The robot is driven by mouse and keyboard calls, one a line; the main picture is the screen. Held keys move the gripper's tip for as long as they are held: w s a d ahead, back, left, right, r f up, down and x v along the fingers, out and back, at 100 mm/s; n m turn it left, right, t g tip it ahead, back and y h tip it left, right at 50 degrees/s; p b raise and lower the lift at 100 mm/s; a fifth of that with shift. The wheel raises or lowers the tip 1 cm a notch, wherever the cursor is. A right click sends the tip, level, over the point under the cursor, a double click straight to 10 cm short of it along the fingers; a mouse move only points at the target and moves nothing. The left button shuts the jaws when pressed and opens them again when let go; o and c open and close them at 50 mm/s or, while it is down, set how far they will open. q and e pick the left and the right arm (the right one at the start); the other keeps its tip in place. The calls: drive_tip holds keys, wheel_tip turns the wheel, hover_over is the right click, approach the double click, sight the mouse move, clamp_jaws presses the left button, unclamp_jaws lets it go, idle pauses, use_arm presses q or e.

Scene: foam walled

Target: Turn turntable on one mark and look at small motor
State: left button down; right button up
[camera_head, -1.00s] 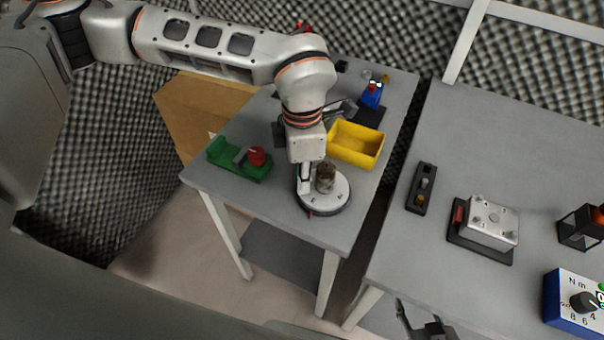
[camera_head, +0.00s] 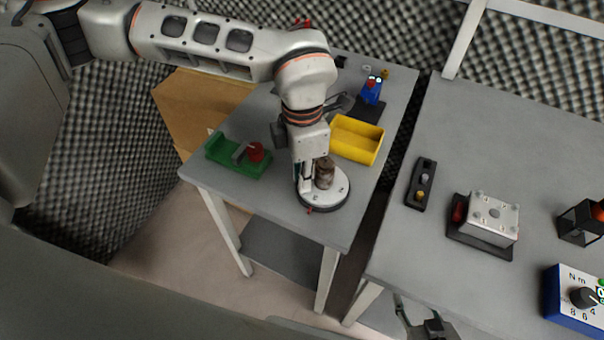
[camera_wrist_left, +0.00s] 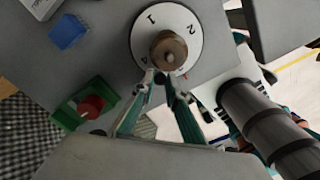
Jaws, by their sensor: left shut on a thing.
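The turntable (camera_head: 337,199) is a white disc on a dark base near the front edge of the left table. The wrist view shows its numbers, including 1 and 2, on the disc (camera_wrist_left: 150,45). The small motor (camera_head: 325,173), a brown cylinder, stands upright at the disc's middle; it also shows in the wrist view (camera_wrist_left: 169,51). My left gripper (camera_head: 303,184) reaches down beside the motor. My right gripper (camera_head: 420,322) is at the bottom edge, apparently open and empty.
A yellow bin (camera_head: 357,140) stands behind the turntable. A green holder with a red part (camera_head: 240,158) is to its left. The right table holds a dark switch box (camera_head: 421,184), a metal box (camera_head: 490,220) and a blue dial box (camera_head: 575,300). A gap separates the tables.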

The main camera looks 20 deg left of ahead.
use_arm(q)
drive_tip(key=c, duration=2)
unclamp_jaws()
wheel_tip(320, 180, up, 12)
drive_tip(key=shift+r, duration=0.1)
